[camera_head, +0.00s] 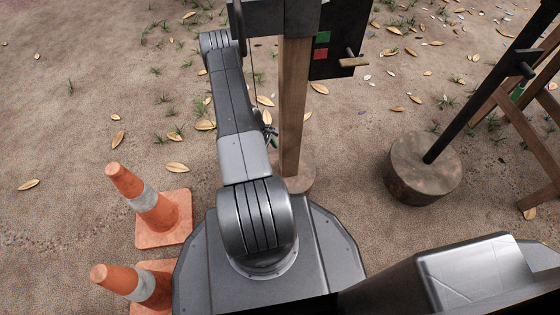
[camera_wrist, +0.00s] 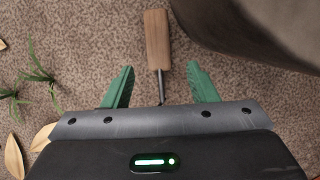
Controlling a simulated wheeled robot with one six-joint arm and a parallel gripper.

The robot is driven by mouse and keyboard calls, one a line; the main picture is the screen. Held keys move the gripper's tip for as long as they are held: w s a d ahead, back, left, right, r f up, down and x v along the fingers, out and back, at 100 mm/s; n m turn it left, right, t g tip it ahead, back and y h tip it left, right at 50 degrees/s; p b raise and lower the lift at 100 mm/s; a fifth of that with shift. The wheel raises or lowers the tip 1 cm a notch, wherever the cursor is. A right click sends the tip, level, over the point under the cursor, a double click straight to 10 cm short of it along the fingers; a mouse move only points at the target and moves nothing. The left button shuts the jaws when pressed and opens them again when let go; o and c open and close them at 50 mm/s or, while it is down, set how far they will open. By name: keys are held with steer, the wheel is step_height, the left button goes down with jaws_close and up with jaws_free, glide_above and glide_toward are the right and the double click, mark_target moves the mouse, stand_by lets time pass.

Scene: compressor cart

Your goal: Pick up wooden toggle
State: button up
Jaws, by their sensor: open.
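The wooden toggle (camera_wrist: 158,38), a plain brown bar on a thin dark rod, stands out ahead of my gripper (camera_wrist: 162,80) in the wrist view. My gripper is open, its two green fingers spread to either side of the rod. The wooden bar lies mostly beyond the fingertips, and no contact shows. In the head view a small wooden bar (camera_head: 354,62) sits on a dark panel; I cannot tell if it is the same piece. My gripper is mostly hidden there near the post.
A wooden post (camera_head: 292,110) stands close beside my arm. The dark panel (camera_head: 332,45) carries red and green patches. Traffic cones (camera_head: 150,200) stand at left, and a log stump (camera_head: 422,168) at right. A large dark shape (camera_wrist: 265,25) fills the wrist view's upper right.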

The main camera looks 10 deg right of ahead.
steer(key=b+x, duration=0.2)
steer(key=x, duration=0.3)
steer(key=shift+d+b, duration=0.2)
steer(key=shift+b, duration=0.1)
steer(key=c, duration=1.1)
jaws_close()
steer(key=shift+r, duration=0.2)
steer(key=shift+w+r+p, duration=0.2)
steer(key=shift+r+p, duration=0.25)
steer(key=shift+p, duration=0.25)
step_height(320, 180, up, 7)
steer(key=p, duration=0.3)
steer(key=shift+w+f, duration=0.1)
steer(key=shift+f, duration=0.15)
steer(key=w+b, duration=0.1)
steer(key=w, duration=1.8)
steer(key=shift+f, duration=0.4)
